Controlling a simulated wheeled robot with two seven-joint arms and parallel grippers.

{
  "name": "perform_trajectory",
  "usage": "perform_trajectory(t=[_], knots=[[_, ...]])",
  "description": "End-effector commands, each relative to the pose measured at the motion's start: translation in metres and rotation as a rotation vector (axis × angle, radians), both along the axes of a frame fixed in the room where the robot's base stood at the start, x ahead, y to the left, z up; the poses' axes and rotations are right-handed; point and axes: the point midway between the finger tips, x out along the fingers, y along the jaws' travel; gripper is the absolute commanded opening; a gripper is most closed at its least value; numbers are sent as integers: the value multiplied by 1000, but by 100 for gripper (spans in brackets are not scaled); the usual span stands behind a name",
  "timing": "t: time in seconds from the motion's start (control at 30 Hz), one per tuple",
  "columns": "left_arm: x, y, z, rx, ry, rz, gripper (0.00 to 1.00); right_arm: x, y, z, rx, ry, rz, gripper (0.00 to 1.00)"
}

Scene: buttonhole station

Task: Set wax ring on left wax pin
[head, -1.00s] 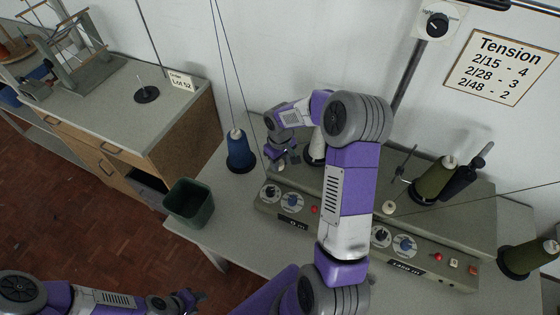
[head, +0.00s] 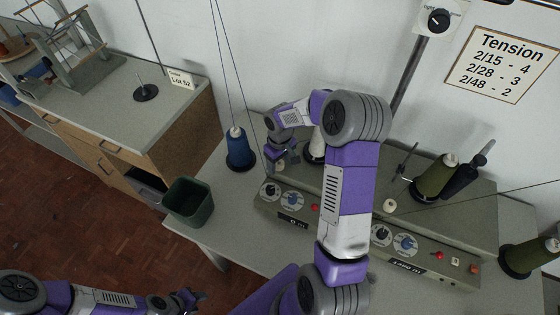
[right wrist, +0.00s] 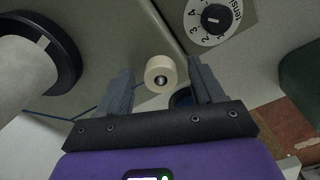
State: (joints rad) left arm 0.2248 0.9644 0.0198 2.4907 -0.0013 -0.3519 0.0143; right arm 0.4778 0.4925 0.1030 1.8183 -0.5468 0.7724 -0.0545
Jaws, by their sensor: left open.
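A cream wax ring (right wrist: 160,73) shows in the right wrist view, with a shiny metal tip in its hole, seemingly the left wax pin (right wrist: 160,79). My right gripper (right wrist: 161,68) is open, with one finger on each side of the ring and a visible gap to both. In the head view my right gripper (head: 283,164) hangs over the left machine (head: 275,207), and the ring and pin there are hidden or too small to tell. A second cream ring (head: 389,205) sits on the right machine. My left gripper (head: 190,297) is open and empty at the bottom left.
A blue yarn cone (head: 238,153) stands left of my right gripper, a white cone (head: 315,152) just right of it. A green bin (head: 188,203) stands at the table's left corner. A tension dial (right wrist: 208,18) lies close to the ring. Green cones stand at the right.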

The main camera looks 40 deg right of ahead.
Motion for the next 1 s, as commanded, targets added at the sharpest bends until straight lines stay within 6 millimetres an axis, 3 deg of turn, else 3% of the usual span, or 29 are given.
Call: perform_trajectory(t=[0.27, 0.7, 1.0], knots=[[0, 0, 1, 0, 0, 0, 43, 1, 0, 7, -2, -2, 0, 67], [0, 0, 12, 0, 0, 0, 43, 1, 0, 71, -1, -2, 1, 67], [0, 0, 12, 0, 0, 0, 43, 0, 0, 76, 0, 0, 0, 67]])
